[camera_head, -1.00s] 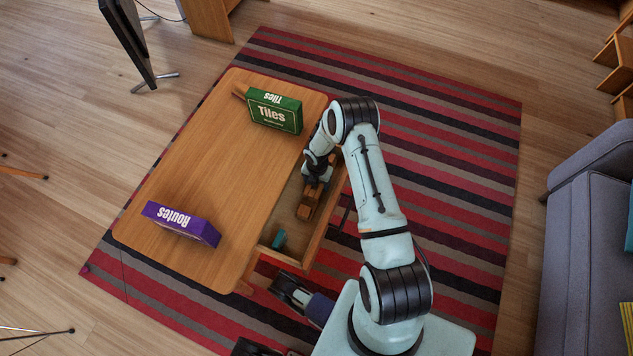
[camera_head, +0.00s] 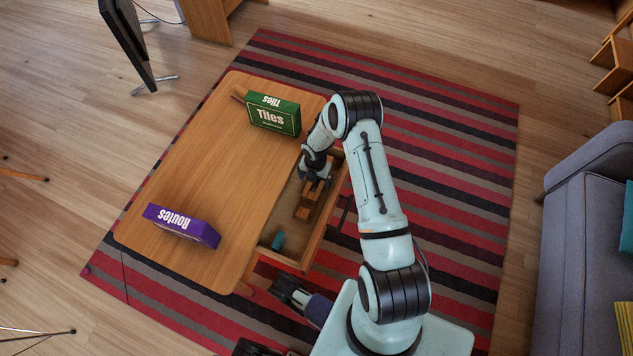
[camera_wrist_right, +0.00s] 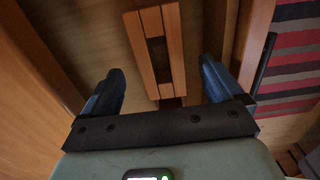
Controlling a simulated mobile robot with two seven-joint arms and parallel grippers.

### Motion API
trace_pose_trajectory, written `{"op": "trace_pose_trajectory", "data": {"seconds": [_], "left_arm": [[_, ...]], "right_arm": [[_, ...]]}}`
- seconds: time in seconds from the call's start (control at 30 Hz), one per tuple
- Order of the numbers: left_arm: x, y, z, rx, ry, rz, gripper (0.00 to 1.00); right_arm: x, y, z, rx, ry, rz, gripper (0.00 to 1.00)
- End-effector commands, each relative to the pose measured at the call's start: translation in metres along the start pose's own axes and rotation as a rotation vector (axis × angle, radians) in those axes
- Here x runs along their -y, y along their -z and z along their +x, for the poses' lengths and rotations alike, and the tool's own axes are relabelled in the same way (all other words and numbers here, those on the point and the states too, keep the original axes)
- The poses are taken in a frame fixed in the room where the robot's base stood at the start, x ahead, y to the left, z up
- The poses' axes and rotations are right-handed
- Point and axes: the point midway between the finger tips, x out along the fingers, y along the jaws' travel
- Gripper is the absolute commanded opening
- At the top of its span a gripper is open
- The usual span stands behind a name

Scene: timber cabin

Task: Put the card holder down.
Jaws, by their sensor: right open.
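The card holder (camera_head: 305,211) is a brown wooden piece lying in the open drawer (camera_head: 292,257) of the low table. In the right wrist view the card holder (camera_wrist_right: 143,55) shows long wooden bars with a dark slot between them, resting on the drawer floor. My right gripper (camera_head: 318,179) is over the far part of the card holder. In the wrist view its fingers (camera_wrist_right: 160,92) are spread wide, with a gap on both sides of the wood. My left gripper (camera_head: 292,292) is low beside the near end of the table; its jaws are too small to judge.
On the tabletop (camera_head: 190,160) are a green Tiles box (camera_head: 273,113) and a purple Routes box (camera_head: 181,226). A small teal object (camera_head: 278,240) lies in the drawer's near end. A grey sofa (camera_head: 585,250) stands at the right. Drawer walls surround my right gripper.

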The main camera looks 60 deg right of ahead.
Motion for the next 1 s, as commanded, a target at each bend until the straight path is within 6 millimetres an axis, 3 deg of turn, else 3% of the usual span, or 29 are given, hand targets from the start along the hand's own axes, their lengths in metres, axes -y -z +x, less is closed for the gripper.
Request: {"op": "trace_pose_trajectory", "data": {"seconds": [0.03, 0.2, 0.4, 1.0], "left_arm": [[-0.004, -0.001, -0.009, 0.004, -0.005, 0.003, 0.50], [-0.009, -0.016, -0.022, 0.049, -0.011, 0.009, 0.50], [-0.012, -0.029, -0.030, 0.088, -0.012, 0.012, 0.50], [-0.012, -0.032, -0.032, 0.098, -0.012, 0.012, 0.50]], "right_arm": [[0.000, -0.001, -0.017, 0.002, -0.002, 0.001, 0.94], [0.000, -0.001, -0.052, 0.002, -0.001, 0.001, 0.94], [0.000, 0.000, -0.075, 0.001, 0.000, 0.001, 0.94], [0.001, 0.000, -0.079, 0.000, 0.001, 0.001, 0.94]]}}
